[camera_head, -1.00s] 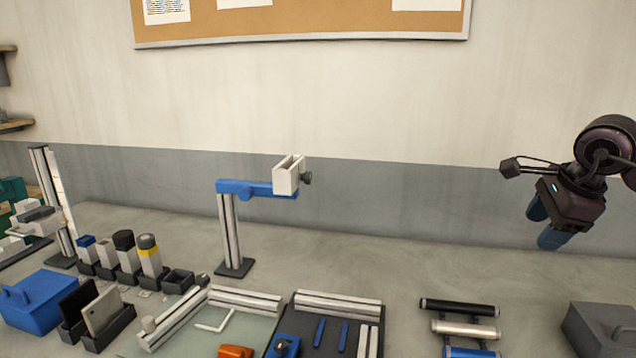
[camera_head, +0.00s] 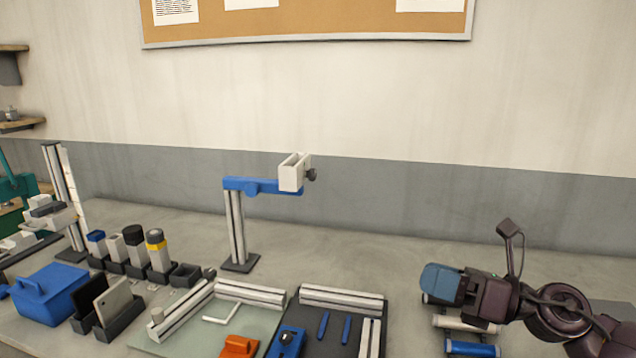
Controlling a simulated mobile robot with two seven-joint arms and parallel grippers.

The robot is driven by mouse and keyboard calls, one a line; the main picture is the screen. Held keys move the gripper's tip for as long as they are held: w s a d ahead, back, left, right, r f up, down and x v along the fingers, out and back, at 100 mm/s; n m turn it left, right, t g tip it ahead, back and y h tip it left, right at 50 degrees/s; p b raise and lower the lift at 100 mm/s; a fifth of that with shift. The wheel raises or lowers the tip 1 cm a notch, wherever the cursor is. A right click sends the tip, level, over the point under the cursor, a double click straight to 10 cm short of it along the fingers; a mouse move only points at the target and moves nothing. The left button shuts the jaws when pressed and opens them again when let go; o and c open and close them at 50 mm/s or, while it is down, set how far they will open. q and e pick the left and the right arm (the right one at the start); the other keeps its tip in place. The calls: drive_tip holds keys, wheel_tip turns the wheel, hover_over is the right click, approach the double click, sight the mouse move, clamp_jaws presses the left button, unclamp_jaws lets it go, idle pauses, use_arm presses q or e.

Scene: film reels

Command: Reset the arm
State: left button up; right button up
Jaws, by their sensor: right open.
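My right gripper (camera_head: 436,284) has blue fingertips that point left. It hangs over the rack of rollers (camera_head: 462,323) at the right of the bench and hides part of it. It is open, and I see nothing in it. The fingers overlap in this view, so the gap between them is hard to see. A stand with a blue swing arm (camera_head: 258,187) and a white bracket (camera_head: 292,173) rises upright at the back middle, apart from my gripper. My left gripper is out of view.
A dark tray with blue rods (camera_head: 333,328) and a pale green mat (camera_head: 190,338) lie at the front middle. A blue lidded box (camera_head: 48,296), a slotted holder (camera_head: 122,318) and several capped bottles (camera_head: 155,250) stand left.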

drive_tip(key=s+d+f+m+t+h, duration=0.2)
drive_tip(key=d+f+m+h, duration=0.3)
drive_tip(key=m, duration=0.6)
drive_tip(key=s+d+f+m+t+h, duration=0.3)
drive_tip(key=f+m+h, duration=0.2)
drive_tip(key=m+h, duration=0.5)
drive_tip(key=s+d+f+m+t+h, duration=0.2)
drive_tip(key=d+f+m+h, duration=0.25)
drive_tip(key=m, duration=0.85)
drive_tip(key=s+a+f+m+g+y, duration=0.1)
drive_tip(key=s+f+m+g, duration=0.3)
drive_tip(key=s+f+g, duration=0.45)
drive_tip(key=s+a+f+m+g+y, duration=0.15)
drive_tip(key=s+f+m+g, duration=0.3)
drive_tip(key=s, duration=0.75)
drive_tip(key=w+f+t+b, duration=0.2)
drive_tip(key=w+f+t, duration=0.1)
drive_tip(key=f, duration=0.5)
drive_tip(key=w+f+t+b, duration=0.3)
drive_tip(key=w+f+t, duration=0.1)
drive_tip(key=f, duration=0.4)
drive_tip(key=shift+a+t, duration=0.2)
drive_tip(key=shift+t, duration=0.6)
